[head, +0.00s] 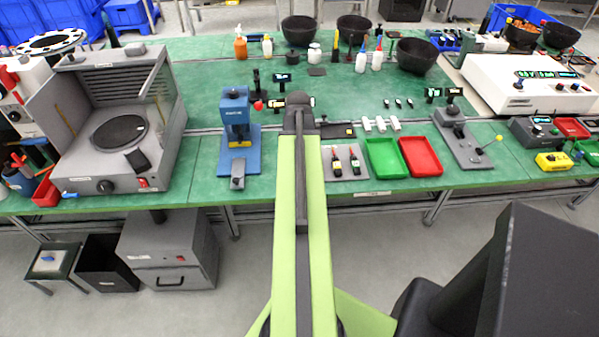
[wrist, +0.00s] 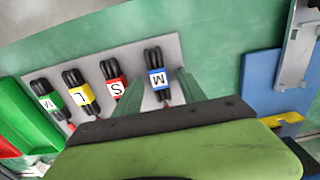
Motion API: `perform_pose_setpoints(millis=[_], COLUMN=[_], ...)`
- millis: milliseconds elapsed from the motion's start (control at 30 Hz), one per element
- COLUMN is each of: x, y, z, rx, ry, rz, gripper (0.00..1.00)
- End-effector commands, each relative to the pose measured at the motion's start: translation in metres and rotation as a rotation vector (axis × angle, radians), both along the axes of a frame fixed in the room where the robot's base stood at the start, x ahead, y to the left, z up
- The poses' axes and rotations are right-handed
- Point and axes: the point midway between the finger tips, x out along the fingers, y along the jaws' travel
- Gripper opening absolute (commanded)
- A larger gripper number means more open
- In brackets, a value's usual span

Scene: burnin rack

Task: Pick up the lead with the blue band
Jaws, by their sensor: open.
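The lead with the blue band (wrist: 156,78) lies on a grey mat (wrist: 136,55) in the wrist view, a black coiled bundle with a white "M" label. It is the rightmost of the row. Beside it lie the leads with the red band (wrist: 114,86), marked "S", the yellow band (wrist: 78,90), marked "L", and the green band (wrist: 48,100), marked "M". My gripper (wrist: 160,82) is open, its fingers appearing on either side of the blue-banded lead's lower part. I cannot tell whether they touch it. In the head view my arm hides the blue-banded lead.
A green tray (head: 369,169) and a red tray (head: 409,171) stand right of the mat. A blue press (head: 238,160) stands to the left of my arm. A green bench strip (wrist: 215,50) beside the mat is bare in the wrist view.

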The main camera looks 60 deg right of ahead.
Motion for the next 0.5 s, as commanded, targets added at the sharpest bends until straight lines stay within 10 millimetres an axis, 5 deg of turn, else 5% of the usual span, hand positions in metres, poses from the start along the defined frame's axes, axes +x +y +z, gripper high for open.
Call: perform_pose_setpoints(millis=[67, 433, 500], x=[0.0001, 0.0003, 0.0004], y=[0.0001, 0.0002, 0.0003], z=[0.0018, 0.0019, 0.0019], rx=[0.000, 0.000, 0.000], ry=[0.000, 0.000, 0.000], rz=[0.000, 0.000, 0.001], gripper=[0.48, 0.01, 0.00])
